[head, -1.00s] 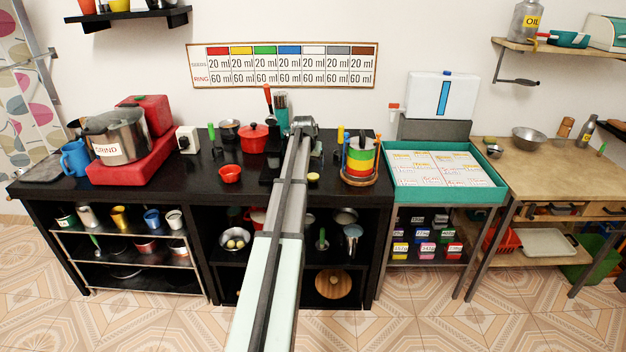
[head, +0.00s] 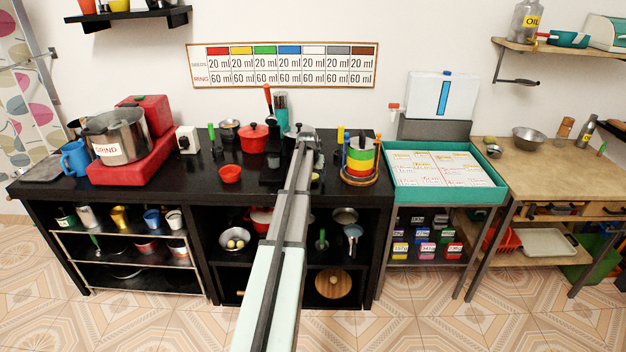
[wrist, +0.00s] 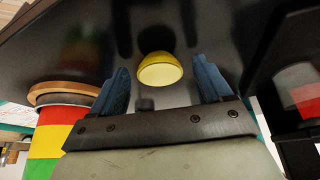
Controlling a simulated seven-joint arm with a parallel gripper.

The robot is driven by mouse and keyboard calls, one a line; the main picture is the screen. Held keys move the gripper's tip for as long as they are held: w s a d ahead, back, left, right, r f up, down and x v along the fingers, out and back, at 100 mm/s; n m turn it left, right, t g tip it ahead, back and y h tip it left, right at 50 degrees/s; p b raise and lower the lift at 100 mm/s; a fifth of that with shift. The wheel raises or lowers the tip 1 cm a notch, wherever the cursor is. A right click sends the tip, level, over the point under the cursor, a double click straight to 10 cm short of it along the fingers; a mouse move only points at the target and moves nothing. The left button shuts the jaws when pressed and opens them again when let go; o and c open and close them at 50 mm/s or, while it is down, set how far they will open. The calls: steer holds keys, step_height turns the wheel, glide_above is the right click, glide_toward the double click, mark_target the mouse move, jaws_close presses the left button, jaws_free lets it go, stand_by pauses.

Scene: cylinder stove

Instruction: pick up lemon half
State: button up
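The lemon half (wrist: 160,69) is a yellow dome with a pale cut face, lying on the black counter. In the wrist view it sits just beyond and between the two blue fingertips of my gripper (wrist: 164,80), apart from both. My gripper is open and empty. The fingers are hidden there behind my arm.
A red bowl (head: 230,174) and a red pot (head: 252,138) stand to the left on the black counter (head: 190,185). The counter's front edge is near.

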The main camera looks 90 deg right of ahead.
steer(key=c, duration=1)
steer(key=shift+c, duration=0.2)
steer(key=shift+r, duration=0.1)
